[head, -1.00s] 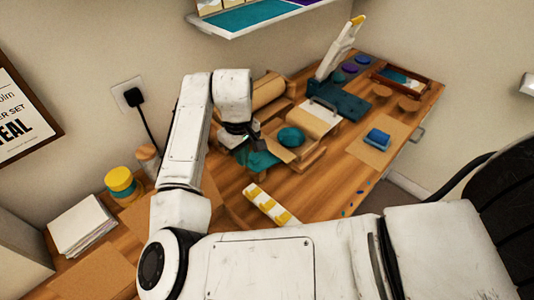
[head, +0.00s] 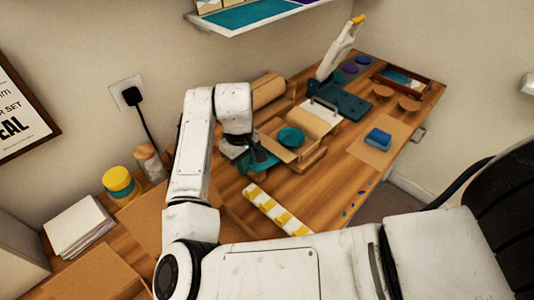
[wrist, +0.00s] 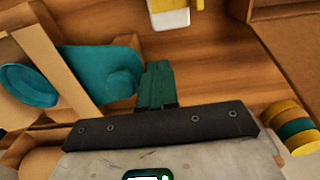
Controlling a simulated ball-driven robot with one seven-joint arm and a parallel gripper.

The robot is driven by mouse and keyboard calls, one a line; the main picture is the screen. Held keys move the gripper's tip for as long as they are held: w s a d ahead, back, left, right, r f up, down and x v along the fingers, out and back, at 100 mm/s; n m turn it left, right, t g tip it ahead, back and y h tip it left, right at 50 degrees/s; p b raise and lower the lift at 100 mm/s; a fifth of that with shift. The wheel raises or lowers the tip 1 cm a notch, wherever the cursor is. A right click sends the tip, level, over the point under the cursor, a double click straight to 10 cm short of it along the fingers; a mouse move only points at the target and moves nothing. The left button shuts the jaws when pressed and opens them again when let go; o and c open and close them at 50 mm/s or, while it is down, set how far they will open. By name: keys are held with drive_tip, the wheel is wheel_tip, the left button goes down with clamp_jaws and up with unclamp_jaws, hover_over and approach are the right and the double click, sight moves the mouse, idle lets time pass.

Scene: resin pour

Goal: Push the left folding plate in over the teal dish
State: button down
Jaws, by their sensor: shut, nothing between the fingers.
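The round teal dish (head: 291,137) sits in a wooden frame on the bench; it also shows at the left of the wrist view (wrist: 28,85). A teal plate with a rounded knob (head: 264,160), seemingly the left folding plate, lies out flat on the dish's left side. In the wrist view this plate (wrist: 95,65) is separated from the dish by a wooden strip. My gripper (head: 246,156) is shut and empty. In the wrist view its green fingers (wrist: 157,70) are beside the plate's knob end; I cannot tell whether they touch.
A pale block with a handle (head: 318,116) stands beyond the dish, and a wooden roll (head: 268,90) lies behind. A yellow-and-white striped strip (head: 276,210) lies in front. A yellow-banded jar (head: 121,182) and paper stack (head: 80,228) are at left. The right front bench is fairly clear.

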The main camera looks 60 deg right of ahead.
drive_tip(key=shift+d, duration=0.1)
drive_tip(key=shift+s+d+p, duration=0.4)
drive_tip(key=shift+d+p, duration=0.2)
drive_tip(key=shift+d, duration=0.7)
drive_tip(key=shift+s+d+p, duration=0.35)
drive_tip(key=shift+d+p, duration=0.2)
drive_tip(key=shift+d, duration=0.75)
drive_tip(key=shift+s+d+p, duration=0.4)
drive_tip(key=shift+d+p, duration=0.2)
drive_tip(key=shift+d, duration=0.7)
drive_tip(key=shift+a, duration=0.1)
drive_tip(key=shift+w+a+r+p, duration=0.1)
drive_tip(key=shift+w+a+p, duration=0.3)
drive_tip(key=shift+a, duration=1.05)
drive_tip(key=shift+w+a+f+p, duration=0.15)
drive_tip(key=shift+w+a, duration=0.3)
drive_tip(key=shift+a, duration=1)
drive_tip(key=shift+w+a+r+p, duration=0.15)
drive_tip(key=shift+w+a+p, duration=0.25)
drive_tip(key=shift+a, duration=1.05)
wheel_tip(320, 180, up, 10)
drive_tip(key=p, duration=0.7)
